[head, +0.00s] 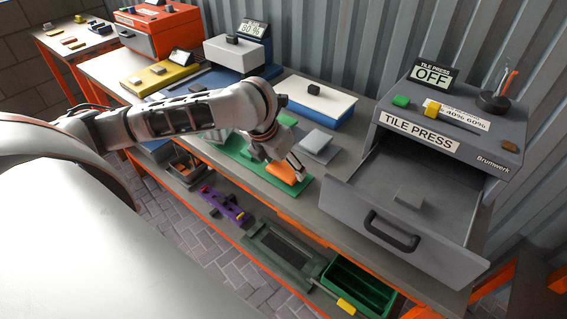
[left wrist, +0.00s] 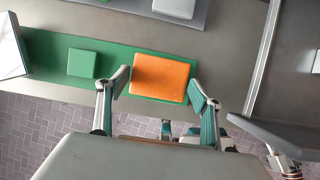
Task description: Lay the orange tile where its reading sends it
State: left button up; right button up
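The orange tile (head: 286,172) lies on the green board (head: 228,154) at the front of the bench. In the left wrist view the tile (left wrist: 160,78) sits between the two fingers of my left gripper (left wrist: 159,80); they look open, one at each side, with a thin gap at the left. In the head view my left gripper (head: 283,166) reaches down over the tile. A grey tile press (head: 420,143) at right has its drawer (head: 385,200) pulled out, with a grey block (head: 410,196) inside; its display (head: 431,75) reads OFF.
A blue-and-white machine (head: 237,55) behind carries a small display (head: 253,29) with a percent figure, hard to read. A green tile (left wrist: 82,63) lies left of the orange one. Grey (head: 315,144), white (head: 308,96) and yellow (head: 160,78) boards stand nearby. A green bin (head: 358,288) is below.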

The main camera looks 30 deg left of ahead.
pick_arm(q)
jog(key=shift+o, duration=0.6)
jog(key=shift+r, duration=0.15)
jog(key=p+v, duration=0.3)
jog(key=v, duration=0.9)
